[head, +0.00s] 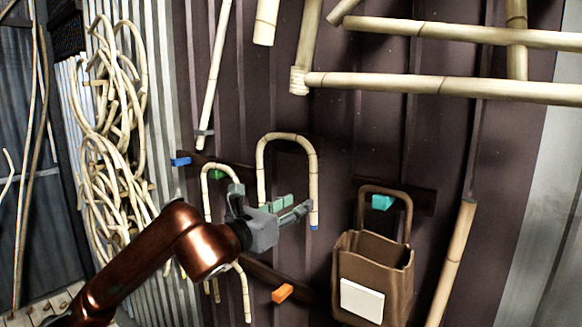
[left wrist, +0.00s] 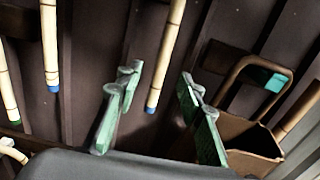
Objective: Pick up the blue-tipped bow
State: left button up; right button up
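The blue-tipped bow (head: 287,137) is a pale rattan arch hanging with its bend up on the dark wall in the head view. Its right leg ends in a blue tip (head: 314,227). My left gripper (head: 296,208) is at that leg, low on the bow, and hides the lower left leg. In the left wrist view, the gripper (left wrist: 161,75) is open. The right leg (left wrist: 168,50) shows between its fingers, its blue end just below the fingertips; contact cannot be told. The other leg (left wrist: 50,45), also blue-ended, is left of the fingers. My right gripper is not in view.
A smaller rattan bow (head: 206,185) hangs to the left. Blue (head: 180,161), orange (head: 283,293) and teal (head: 382,202) pegs stick out from the wall. A brown holder (head: 345,258) hangs to the right. Rattan poles (head: 440,87) cross above, and coils (head: 105,95) hang far left.

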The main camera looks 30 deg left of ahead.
aim_at(312, 194)
pick_arm(q)
jog(key=w+p, duration=0.2)
jog(key=w, duration=0.1)
jog(key=w+d+r+p, duration=0.1)
jog(key=w, duration=0.1)
jog(key=w+p, duration=0.2)
jog(key=shift+w+d+f, duration=0.1)
jog(key=shift+w+d, duration=0.1)
jog(key=shift+w, duration=0.2)
jog(key=shift+f, duration=0.1)
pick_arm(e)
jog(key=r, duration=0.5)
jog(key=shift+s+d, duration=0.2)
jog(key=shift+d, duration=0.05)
pick_arm(q)
jog(key=shift+c, duration=0.7)
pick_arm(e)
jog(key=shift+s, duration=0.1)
pick_arm(q)
jog(key=c, duration=0.5)
grip_shut()
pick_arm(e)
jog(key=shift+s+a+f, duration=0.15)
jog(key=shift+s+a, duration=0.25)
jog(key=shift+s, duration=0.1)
